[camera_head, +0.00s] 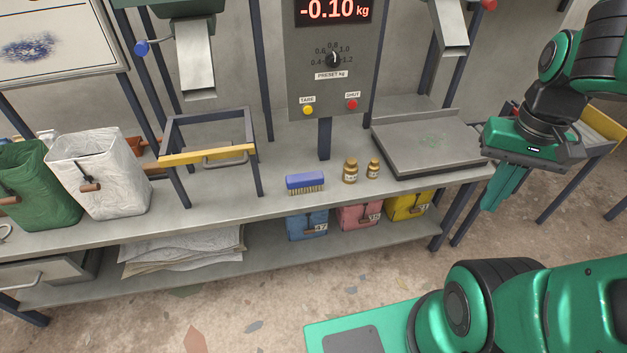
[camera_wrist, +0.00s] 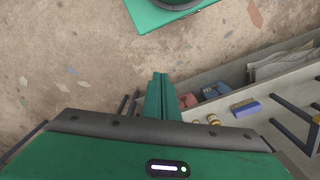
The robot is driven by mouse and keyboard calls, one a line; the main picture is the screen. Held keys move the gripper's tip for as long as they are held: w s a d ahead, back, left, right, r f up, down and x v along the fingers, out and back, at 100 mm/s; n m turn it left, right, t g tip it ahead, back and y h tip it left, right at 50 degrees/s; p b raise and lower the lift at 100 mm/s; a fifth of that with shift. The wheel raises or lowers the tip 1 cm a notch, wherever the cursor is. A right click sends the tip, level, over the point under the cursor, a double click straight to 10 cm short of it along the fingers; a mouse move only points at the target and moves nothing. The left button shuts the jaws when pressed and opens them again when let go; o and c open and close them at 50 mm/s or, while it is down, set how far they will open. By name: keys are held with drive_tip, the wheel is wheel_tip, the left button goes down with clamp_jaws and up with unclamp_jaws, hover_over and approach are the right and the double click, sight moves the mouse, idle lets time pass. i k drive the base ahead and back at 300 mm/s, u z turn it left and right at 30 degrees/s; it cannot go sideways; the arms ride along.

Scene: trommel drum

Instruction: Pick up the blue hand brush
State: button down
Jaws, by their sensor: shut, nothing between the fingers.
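The blue hand brush (camera_head: 304,181) lies bristles down near the front edge of the grey bench, below the scale display. It also shows small in the wrist view (camera_wrist: 245,107), to the right of the fingers. My gripper (camera_head: 492,204) hangs off the right end of the bench, well to the right of the brush, fingers pointing down. In the wrist view its green fingers (camera_wrist: 160,78) are together with nothing between them. The brush is fully visible and apart from my gripper.
Two small brown jars (camera_head: 350,170) stand right of the brush. A dark frame with a yellow bar (camera_head: 207,155) stands to its left. A grey tray (camera_head: 425,150) is at the right. A white bag (camera_head: 110,180) is further left.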

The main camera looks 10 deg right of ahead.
sight(307, 182)
drive_tip(key=z, duration=2.05)
drive_tip(key=i, duration=0.4)
drive_tip(key=u, duration=2.1)
drive_tip(key=i, duration=0.5)
